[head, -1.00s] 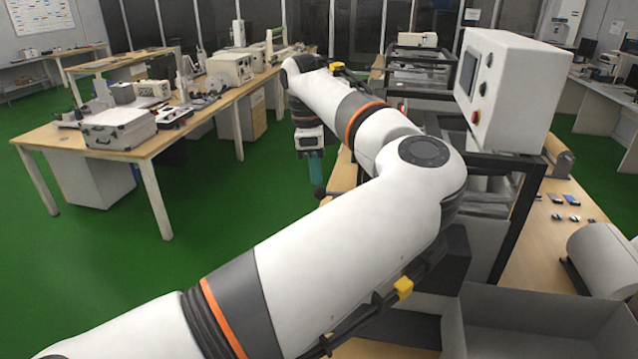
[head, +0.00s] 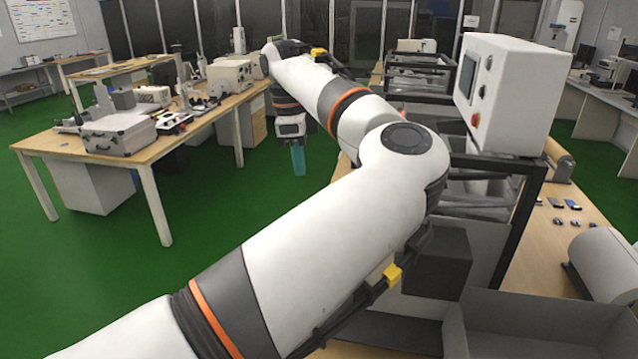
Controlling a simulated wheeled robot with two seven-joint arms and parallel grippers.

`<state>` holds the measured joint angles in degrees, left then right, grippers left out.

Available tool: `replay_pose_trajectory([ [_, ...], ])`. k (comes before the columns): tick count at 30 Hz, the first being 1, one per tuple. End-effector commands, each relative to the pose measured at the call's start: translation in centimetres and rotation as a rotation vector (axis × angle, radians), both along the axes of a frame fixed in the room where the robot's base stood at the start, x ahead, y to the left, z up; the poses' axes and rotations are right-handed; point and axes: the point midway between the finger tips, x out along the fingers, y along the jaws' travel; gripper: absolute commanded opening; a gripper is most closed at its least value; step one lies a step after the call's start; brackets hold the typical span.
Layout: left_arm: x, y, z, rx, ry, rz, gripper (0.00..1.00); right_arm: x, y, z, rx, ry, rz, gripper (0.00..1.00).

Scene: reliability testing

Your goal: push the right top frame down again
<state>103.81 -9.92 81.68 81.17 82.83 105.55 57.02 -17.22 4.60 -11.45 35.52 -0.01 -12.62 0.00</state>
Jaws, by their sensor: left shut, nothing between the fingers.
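My left arm reaches across the picture from the lower left. My left gripper (head: 298,160) hangs at its far end with teal fingers pointing down, shut and empty, over the green floor left of the test machines. It is apart from the machine frames. A black machine frame (head: 527,205) stands right of my arm, under the white control box (head: 525,90). Another black frame (head: 418,62) shows further back. My arm hides part of the machines, and I cannot tell which part is the right top frame or how high it sits. My right gripper is not in view.
A wooden bench (head: 160,147) with a metal case (head: 118,136) and instruments stands at the left. A grey open bin (head: 530,325) is at the front right, near a white cylinder (head: 605,258). The green floor (head: 110,265) between is clear.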

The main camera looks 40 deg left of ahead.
Motion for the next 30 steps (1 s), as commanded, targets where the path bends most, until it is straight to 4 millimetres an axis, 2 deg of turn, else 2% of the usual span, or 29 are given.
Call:
replay_pose_trajectory([
  [1,-0.1,0.2,0.7,0.002,-0.004,0.000,0.00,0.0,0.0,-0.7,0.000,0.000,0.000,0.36],
  [9,-0.5,0.7,6.5,0.000,-0.004,0.000,0.00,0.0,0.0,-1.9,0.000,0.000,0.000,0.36],
  [14,-0.6,0.9,9.0,-0.002,-0.003,0.001,0.00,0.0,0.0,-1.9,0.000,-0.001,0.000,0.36],
  [19,-0.7,0.9,9.9,-0.002,-0.001,0.002,0.00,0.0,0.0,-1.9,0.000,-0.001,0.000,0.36],
  [30,-0.7,0.9,10.0,-0.002,0.000,0.002,0.00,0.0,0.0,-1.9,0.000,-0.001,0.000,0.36],
])
